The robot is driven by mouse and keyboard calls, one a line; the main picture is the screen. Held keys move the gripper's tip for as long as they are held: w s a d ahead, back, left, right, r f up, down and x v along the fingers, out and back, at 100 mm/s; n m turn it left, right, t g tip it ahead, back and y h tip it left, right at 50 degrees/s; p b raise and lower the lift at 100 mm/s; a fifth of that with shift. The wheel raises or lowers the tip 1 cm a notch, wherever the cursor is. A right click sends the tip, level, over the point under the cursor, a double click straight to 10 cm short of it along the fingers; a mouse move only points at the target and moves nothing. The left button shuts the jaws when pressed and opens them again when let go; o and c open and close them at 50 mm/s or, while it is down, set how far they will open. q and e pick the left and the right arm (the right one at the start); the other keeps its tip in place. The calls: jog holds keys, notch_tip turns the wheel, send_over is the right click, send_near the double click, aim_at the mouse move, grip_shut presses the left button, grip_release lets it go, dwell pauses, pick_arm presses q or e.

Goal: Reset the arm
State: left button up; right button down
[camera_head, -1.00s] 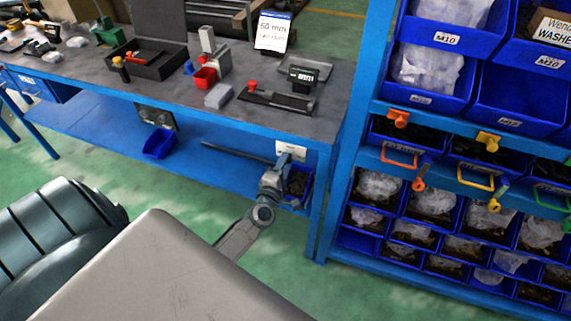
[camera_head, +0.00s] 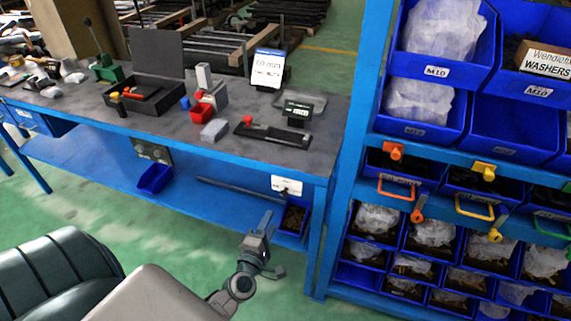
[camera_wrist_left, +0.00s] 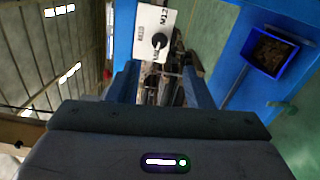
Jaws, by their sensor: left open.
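My left gripper (camera_head: 266,245) is low in front of the blue workbench (camera_head: 240,155), over the green floor. Its jaws are apart and nothing shows between them in the head view. In the left wrist view the two fingers of the gripper (camera_wrist_left: 160,85) stand apart. Beyond them are a white label plate (camera_wrist_left: 153,32) with a dark round part, and blue bench surfaces. My right gripper is not in view.
A blue rack (camera_head: 345,200) with several bins stands at the right. A small blue bin (camera_head: 155,179) sits on the lower shelf.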

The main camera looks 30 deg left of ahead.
pick_arm(q)
jog(key=s+d+f+m+g+h, duration=0.15)
jog(key=s+f+m+g, duration=0.35)
jog(key=f, duration=1)
jog(key=s+d+f+m+g+h, duration=0.15)
jog(key=s+f+m, duration=0.6)
jog(key=f, duration=0.85)
jog(key=s+f+m+g, duration=0.5)
jog(key=s+f, duration=0.3)
jog(key=s, duration=0.5)
jog(key=s+f+m+g, duration=0.4)
jog(key=s+f, duration=0.4)
jog(key=s, duration=0.5)
jog(key=shift+s+a+f+m+g+h, duration=0.25)
jog(key=shift+m+g+h, duration=0.1)
jog(key=shift+m, duration=0.1)
